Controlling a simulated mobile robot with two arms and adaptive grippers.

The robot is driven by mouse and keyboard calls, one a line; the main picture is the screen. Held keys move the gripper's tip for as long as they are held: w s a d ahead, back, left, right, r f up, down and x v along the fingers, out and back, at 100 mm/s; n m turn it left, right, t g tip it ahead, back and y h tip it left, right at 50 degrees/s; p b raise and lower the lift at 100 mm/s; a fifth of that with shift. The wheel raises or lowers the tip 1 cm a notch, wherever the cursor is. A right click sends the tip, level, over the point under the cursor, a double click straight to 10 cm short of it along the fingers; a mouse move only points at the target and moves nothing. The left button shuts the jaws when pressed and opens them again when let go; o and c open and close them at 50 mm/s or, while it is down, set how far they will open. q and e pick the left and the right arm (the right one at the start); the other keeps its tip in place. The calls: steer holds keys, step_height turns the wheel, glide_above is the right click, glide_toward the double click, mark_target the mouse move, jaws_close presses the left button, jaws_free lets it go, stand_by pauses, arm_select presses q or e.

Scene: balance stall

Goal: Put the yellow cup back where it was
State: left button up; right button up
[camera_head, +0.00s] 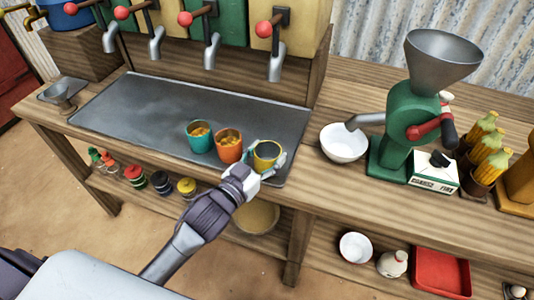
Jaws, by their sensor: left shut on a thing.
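The yellow cup (266,162) is at the front right of the dark metal tray (180,105) on the wooden counter. My left gripper (264,167) is shut on the yellow cup, and its fingers hide part of the cup's side. I cannot tell whether the cup touches the tray. To its left stand an orange cup (229,151) and a teal cup (199,140), both holding yellow pieces. My right gripper does not show.
Several taps with red knobs (264,29) hang over the tray's back. A white bowl (344,147) and a green grinder (395,135) stand to the right. Small jars (187,187) line the shelf below. The tray's left part is clear.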

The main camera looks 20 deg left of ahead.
arm_select(q)
steer(key=shift+f, duration=0.15)
steer(key=o, duration=1.2)
steer(key=shift+s+r, duration=0.1)
steer(key=shift+r, duration=0.1)
steer(key=p+v, duration=0.2)
steer(key=v, duration=0.9)
steer(key=shift+s+a, duration=0.15)
steer(key=shift+s, duration=0.25)
